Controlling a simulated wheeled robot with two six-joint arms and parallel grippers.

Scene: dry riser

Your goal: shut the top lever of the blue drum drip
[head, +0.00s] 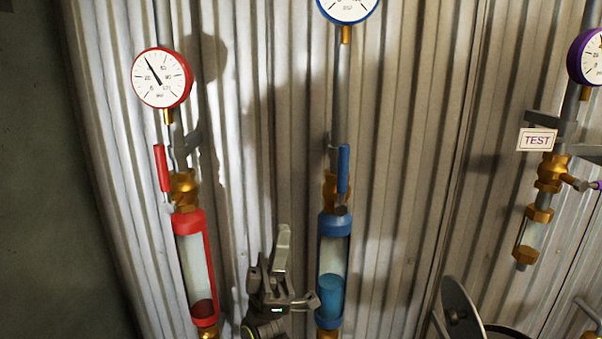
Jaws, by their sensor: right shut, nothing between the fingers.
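The blue drum drip (334,225) is a blue-framed sight glass on the middle pipe, with blue liquid in its lower part. Its top lever (344,169) is blue and stands upright, in line with the pipe, beside a brass valve (329,188). The drip's lower end is cut off by the picture edge. My right gripper (283,232) is shut and empty, pointing up, left of the blue drum and lower than the lever. It appears apart from the lever. My left gripper is not in view.
A red drum drip (209,270) with an upright red lever (162,168) and gauge (161,78) stands left. A blue gauge (347,5) tops the middle pipe. A TEST sign (537,140) and brass valve (551,172) are right. Corrugated wall (430,120) lies behind.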

